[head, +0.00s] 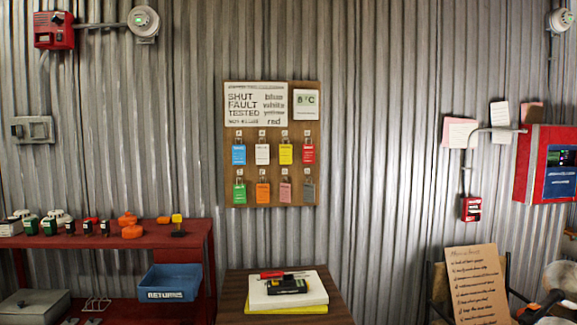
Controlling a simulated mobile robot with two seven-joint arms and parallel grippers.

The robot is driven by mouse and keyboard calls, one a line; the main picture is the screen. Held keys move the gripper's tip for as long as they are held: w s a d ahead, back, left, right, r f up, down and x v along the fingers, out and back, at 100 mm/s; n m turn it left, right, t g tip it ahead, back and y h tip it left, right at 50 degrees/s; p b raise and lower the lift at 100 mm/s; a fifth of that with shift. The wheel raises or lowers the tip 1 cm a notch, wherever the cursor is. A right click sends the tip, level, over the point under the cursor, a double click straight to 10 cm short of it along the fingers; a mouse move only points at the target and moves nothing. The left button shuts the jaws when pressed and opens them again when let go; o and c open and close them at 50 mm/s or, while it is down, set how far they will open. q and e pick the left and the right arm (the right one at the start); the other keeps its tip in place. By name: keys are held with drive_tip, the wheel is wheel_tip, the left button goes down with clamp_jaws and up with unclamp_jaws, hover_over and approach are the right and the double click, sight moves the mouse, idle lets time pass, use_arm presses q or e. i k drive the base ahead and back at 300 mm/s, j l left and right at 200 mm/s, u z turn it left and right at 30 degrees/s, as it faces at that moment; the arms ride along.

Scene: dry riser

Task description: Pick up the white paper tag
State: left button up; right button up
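The white paper tag (262,155) hangs from a hook in the upper row of the brown wooden board (273,190) on the wall. It is second from the left, between a blue tag (239,155) and a yellow tag (286,154). A red tag (308,154) hangs at the right end of that row. Green (240,194), orange (263,194), pink (285,193) and grey (309,192) tags hang in the row below. Neither of my grippers can be made out in the head view.
A small table (235,296) below the board carries a stacked white and yellow item with a dark device (287,286) on top. A red bench (200,236) with a blue returns bin (170,282) is left. A wooden sign (477,284) leans at right.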

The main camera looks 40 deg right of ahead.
sight(262, 150)
drive_tip(key=i+l+z, duration=0.1)
drive_tip(key=z, duration=0.35)
drive_tip(key=i+z, duration=0.3)
drive_tip(key=z, duration=0.15)
drive_tip(key=i+j+z, duration=0.1)
drive_tip(key=z, duration=0.4)
drive_tip(key=i+j, duration=0.05)
